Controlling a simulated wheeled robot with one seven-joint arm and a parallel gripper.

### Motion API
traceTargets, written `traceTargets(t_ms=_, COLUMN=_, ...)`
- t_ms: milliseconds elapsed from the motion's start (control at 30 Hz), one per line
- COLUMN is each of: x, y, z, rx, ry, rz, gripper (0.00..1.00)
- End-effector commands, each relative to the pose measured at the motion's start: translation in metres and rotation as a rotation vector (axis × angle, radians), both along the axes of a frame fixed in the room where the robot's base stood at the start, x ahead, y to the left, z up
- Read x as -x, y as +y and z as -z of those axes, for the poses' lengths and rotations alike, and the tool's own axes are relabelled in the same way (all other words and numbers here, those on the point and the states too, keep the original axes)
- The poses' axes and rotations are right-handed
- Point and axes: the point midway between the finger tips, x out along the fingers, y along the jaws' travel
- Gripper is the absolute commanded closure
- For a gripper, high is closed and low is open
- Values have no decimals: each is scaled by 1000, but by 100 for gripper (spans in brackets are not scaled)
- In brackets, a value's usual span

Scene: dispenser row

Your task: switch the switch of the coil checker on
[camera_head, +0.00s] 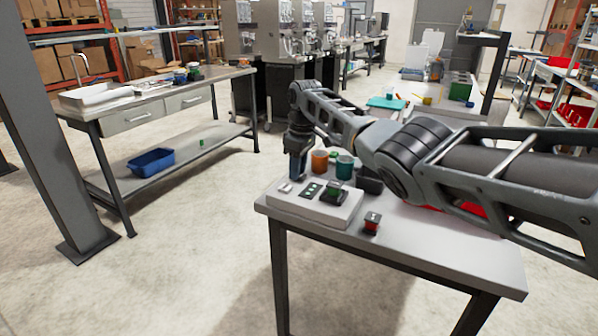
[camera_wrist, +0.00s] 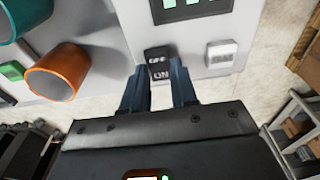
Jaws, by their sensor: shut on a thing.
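The coil checker (camera_head: 318,208) is a low white box at the near left corner of the light table. It has a dark panel with green marks (camera_head: 311,190). In the wrist view, its white face (camera_wrist: 205,30) carries a black switch (camera_wrist: 157,66) with "ON" lettered on the side towards my gripper. My gripper (camera_wrist: 159,88) has its two fingers at either side of the switch, shut on it. In the head view my gripper (camera_head: 298,172) points down at the box's far edge and hides the switch. Which way the switch is set I cannot tell.
An orange cup (camera_head: 319,161) and a teal cup (camera_head: 344,166) stand close behind the checker. A white button or plate (camera_wrist: 221,52) is on its face. A red and black block (camera_head: 371,224) stands to the right.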

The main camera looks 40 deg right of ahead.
Motion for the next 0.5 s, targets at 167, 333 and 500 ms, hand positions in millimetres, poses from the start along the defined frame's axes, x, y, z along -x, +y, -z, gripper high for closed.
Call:
traceTargets(t_ms=167, x=0, y=-1, z=0, rx=4, ry=7, rz=1, gripper=100)
traceTargets(t_ms=333, x=0, y=-1, z=0, rx=4, ry=7, rz=1, gripper=100)
traceTargets(t_ms=500, x=0, y=0, z=0, rx=3, ry=6, rz=0, gripper=56)
